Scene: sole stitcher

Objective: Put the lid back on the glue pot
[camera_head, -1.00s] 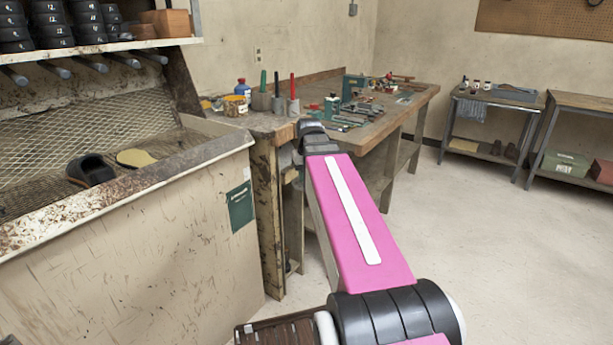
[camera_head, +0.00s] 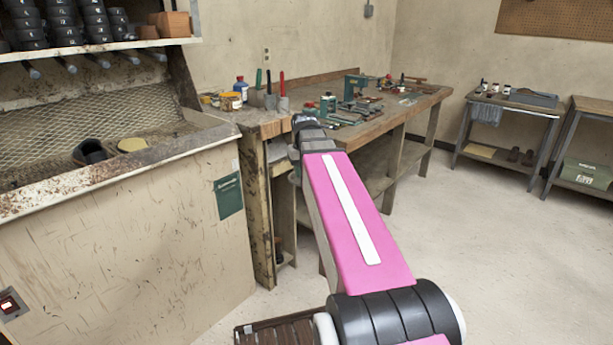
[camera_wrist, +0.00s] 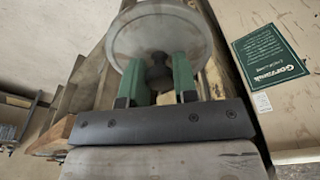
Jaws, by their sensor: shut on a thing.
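A round grey lid (camera_wrist: 140,40) with a dark knob (camera_wrist: 158,75) fills the upper middle of the wrist view. My gripper (camera_wrist: 158,82) has its two green fingers closed on either side of the knob, holding the lid. In the head view my arm hides the gripper and the lid. I cannot tell which vessel is the glue pot; an amber labelled jar (camera_head: 230,101) and a blue bottle (camera_head: 241,89) stand at the left end of the workbench.
The wooden workbench (camera_head: 412,104) carries tools and grey holders with red and green handles (camera_head: 282,90). A beige machine (camera_head: 120,240) with a green notice (camera_head: 228,197) stands at left. A small table (camera_head: 530,108) is at right. The floor (camera_head: 490,260) between is open.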

